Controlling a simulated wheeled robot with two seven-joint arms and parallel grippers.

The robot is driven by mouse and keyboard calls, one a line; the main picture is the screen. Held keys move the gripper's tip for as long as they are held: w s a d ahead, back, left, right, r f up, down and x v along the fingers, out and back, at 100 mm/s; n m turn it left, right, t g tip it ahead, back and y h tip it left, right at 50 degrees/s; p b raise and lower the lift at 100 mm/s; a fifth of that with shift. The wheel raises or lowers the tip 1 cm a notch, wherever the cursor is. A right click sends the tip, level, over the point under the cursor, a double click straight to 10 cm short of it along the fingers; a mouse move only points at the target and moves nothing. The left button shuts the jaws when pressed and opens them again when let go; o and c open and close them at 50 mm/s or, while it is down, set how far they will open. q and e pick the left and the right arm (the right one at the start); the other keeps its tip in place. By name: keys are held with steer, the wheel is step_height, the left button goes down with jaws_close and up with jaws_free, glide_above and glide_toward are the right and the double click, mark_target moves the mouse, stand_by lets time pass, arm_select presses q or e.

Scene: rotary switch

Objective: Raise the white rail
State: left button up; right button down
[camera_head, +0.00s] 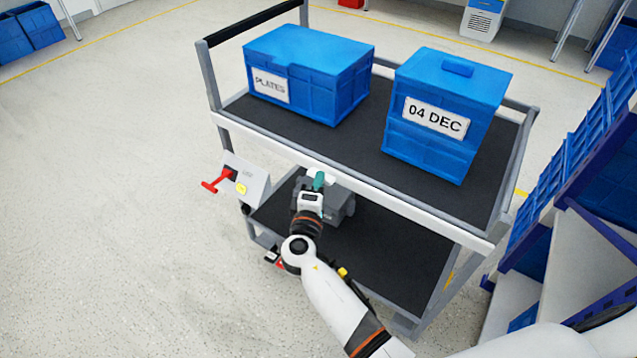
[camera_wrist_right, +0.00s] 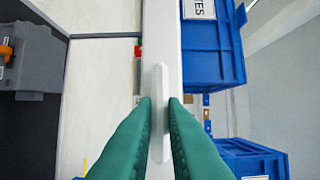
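The white rail (camera_head: 352,186) runs along the near edge of the cart's upper shelf. In the right wrist view the rail (camera_wrist_right: 162,25) stands as a vertical white strip with a narrow raised white bar (camera_wrist_right: 159,80) on it. My right gripper (camera_head: 319,178) is just in front of and below the rail. Its green fingers (camera_wrist_right: 160,100) lie on either side of the bar with little space; whether they press on it I cannot tell. The left gripper is not in view.
A blue PLATES crate (camera_head: 308,77) and a blue 04 DEC crate (camera_head: 447,112) stand on the upper shelf. A control box (camera_head: 248,180) with a red handle (camera_head: 215,182) is at the cart's left corner. A blue rack (camera_head: 590,150) is at right. The left floor is clear.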

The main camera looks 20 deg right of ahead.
step_height(320, 180, up, 7)
steer(key=p, duration=0.4)
steer(key=shift+w, duration=0.1)
steer(key=shift+r, duration=0.1)
steer(key=c, duration=1.5)
jaws_free()
steer(key=b, duration=0.2)
glide_toward(318, 164)
steer(key=s+r, duration=0.1)
steer(key=s, duration=0.1)
steer(key=s+a+r, duration=0.1)
steer(key=s+r, duration=0.1)
steer(key=s+a+r, duration=0.1)
steer(key=s+r, duration=0.1)
steer(key=shift+a+r, duration=0.1)
steer(key=shift+a, duration=0.1)
